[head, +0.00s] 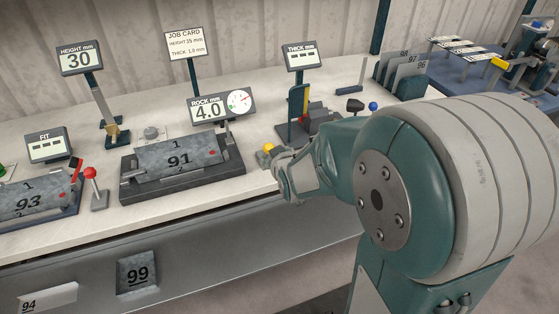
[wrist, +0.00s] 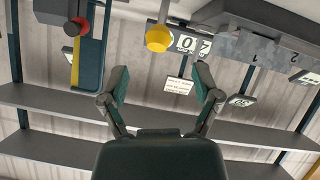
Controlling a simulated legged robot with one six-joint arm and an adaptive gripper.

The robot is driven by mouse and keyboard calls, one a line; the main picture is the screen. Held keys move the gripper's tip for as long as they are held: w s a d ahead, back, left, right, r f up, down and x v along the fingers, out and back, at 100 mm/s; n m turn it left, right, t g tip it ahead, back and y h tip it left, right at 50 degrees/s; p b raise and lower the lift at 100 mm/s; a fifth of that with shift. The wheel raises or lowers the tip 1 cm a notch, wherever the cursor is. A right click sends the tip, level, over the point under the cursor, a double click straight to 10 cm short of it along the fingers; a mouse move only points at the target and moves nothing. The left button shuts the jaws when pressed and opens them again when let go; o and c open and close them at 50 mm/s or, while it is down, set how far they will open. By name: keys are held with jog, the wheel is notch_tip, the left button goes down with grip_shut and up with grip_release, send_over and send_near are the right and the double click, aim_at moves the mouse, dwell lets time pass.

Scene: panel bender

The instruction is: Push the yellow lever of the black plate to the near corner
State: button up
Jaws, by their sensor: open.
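The black plate (head: 225,178) lies on the bench, left of my gripper, with a grey block marked 91 (head: 180,158) on it. A yellow knob (head: 269,150) shows at its right side, close to my gripper's tip. My gripper (head: 285,172) is at the bench's front edge, partly covered by my arm. In the wrist view, which is upside down, my gripper (wrist: 160,92) is open with nothing between its fingers. The yellow knob (wrist: 158,38) on its thin stem is beyond the fingers there. I cannot tell whether they touch.
Behind my gripper stands a dark device with a yellow-edged upright plate (head: 298,101); a red knob (wrist: 74,27) is beside it in the wrist view. A display reads 4.0 (head: 208,110). A red-knobbed lever (head: 90,174) stands left of the black plate.

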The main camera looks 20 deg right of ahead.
jog(key=shift+v, duration=2.35)
jog(key=shift+f, duration=0.1)
jog(key=s+a+r+m+g, duration=0.1)
jog(key=s+a+r+g, duration=0.1)
jog(key=s, duration=0.8)
jog(key=s+a+r+m+g, duration=0.1)
jog(key=s+r+g, duration=0.3)
jog(key=s, duration=0.6)
jog(key=shift+a+r+m+g+y, duration=0.3)
jog(key=shift+a+r+g+y, duration=0.1)
jog(key=shift+a+r, duration=0.2)
